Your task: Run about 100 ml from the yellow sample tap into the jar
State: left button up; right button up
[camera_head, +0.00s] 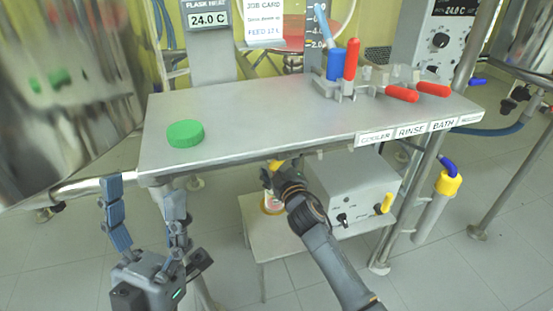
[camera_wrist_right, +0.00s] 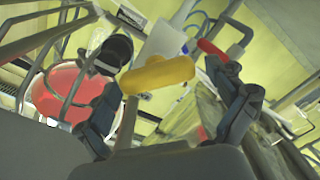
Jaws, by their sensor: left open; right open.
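The yellow tap handle (camera_wrist_right: 158,74) lies between the open fingers of my right gripper (camera_wrist_right: 163,56) in the right wrist view; I cannot tell if they touch it. In the head view a bit of yellow (camera_head: 275,164) shows below the shelf edge, beside my right gripper, which is mostly hidden by its own wrist. The jar (camera_head: 269,204) stands on a low stand under the shelf, largely covered by my right arm; its fill level cannot be read. A green lid (camera_head: 185,133) lies on the shelf. My left gripper (camera_head: 142,196) is open and empty, below the shelf's left front corner.
The grey shelf (camera_head: 260,140) carries red-handled and blue-handled valves (camera_head: 351,60) at its right. A white control box (camera_head: 352,193) stands below, right of my right arm. A yellow-capped cylinder (camera_head: 437,205) hangs farther right. A large shiny vessel (camera_head: 65,75) fills the upper left.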

jog(key=v, duration=1.2)
dwell(0.5)
